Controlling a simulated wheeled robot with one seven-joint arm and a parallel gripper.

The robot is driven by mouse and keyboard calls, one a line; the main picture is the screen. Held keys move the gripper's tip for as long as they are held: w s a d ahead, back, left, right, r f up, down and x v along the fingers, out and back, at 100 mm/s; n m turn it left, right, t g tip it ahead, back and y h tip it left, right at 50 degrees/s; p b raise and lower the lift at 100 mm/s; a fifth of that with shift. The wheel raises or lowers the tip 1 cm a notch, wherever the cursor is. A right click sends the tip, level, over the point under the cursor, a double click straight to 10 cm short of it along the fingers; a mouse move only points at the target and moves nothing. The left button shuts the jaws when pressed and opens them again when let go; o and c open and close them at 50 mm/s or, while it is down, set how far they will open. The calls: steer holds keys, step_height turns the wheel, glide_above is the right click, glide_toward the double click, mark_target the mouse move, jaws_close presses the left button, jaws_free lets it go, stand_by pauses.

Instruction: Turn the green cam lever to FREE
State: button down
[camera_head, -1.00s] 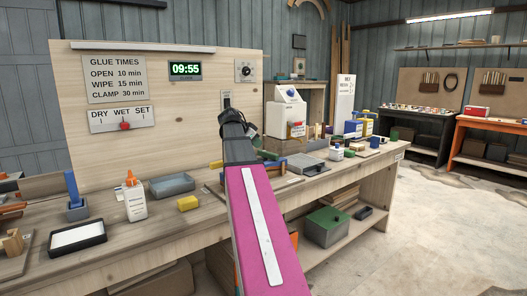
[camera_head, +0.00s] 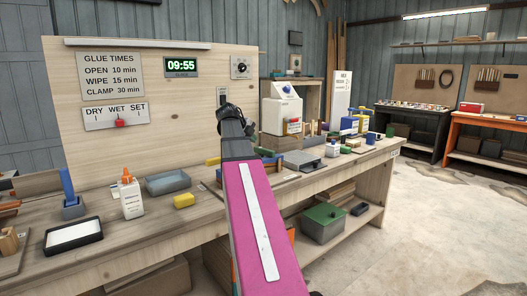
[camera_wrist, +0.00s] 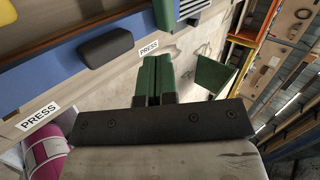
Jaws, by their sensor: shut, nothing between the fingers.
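My gripper (camera_head: 228,114) is at the end of my magenta arm, in front of the light wooden back panel in the head view. Its fingers point away and are mostly hidden there. In the wrist view, the two green fingers of my gripper (camera_wrist: 157,72) lie side by side, shut with nothing between them. A flat green piece (camera_wrist: 212,76) shows to their right, apart from them, and a green block (camera_wrist: 164,14) shows beyond them. I cannot tell whether either is the cam lever. No FREE marking is readable.
A dark block (camera_wrist: 105,47) lies near PRESS labels in the wrist view. Open floor (camera_head: 440,225) lies to the right.

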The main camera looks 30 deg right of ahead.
mark_target(269, 151)
stand_by(0.4)
steer(key=x, duration=1)
steer(key=shift+s+d+n+t, duration=0.1)
steer(key=shift+d+n+t, duration=0.3)
steer(key=shift+n+t, duration=0.15)
stand_by(0.4)
steer(key=shift+s+d+n+t+y, duration=0.15)
steer(key=shift+d+n+t+y, duration=0.55)
steer(key=shift+n, duration=0.45)
steer(key=d+n+t+y, duration=0.1)
steer(key=n, duration=0.1)
steer(key=d+n+t+y, duration=0.1)
steer(key=shift+w+d+n+t, duration=0.15)
steer(key=shift+w+n+t, duration=0.15)
steer(key=shift+n, duration=0.1)
steer(key=d+n+y, duration=0.1)
steer(key=n, duration=0.1)
steer(key=w+d+n+t+y, duration=0.1)
steer(key=n+y, duration=0.1)
steer(key=shift+w+d, duration=0.15)
steer(key=shift+w, duration=0.1)
steer(key=w+n+y, duration=0.1)
steer(key=n, duration=0.1)
steer(key=w+d+n+y, duration=0.1)
steer(key=n+y, duration=0.1)
steer(key=shift+d+t, duration=0.15)
steer(key=shift+t, duration=0.2)
steer(key=shift+w, duration=0.15)
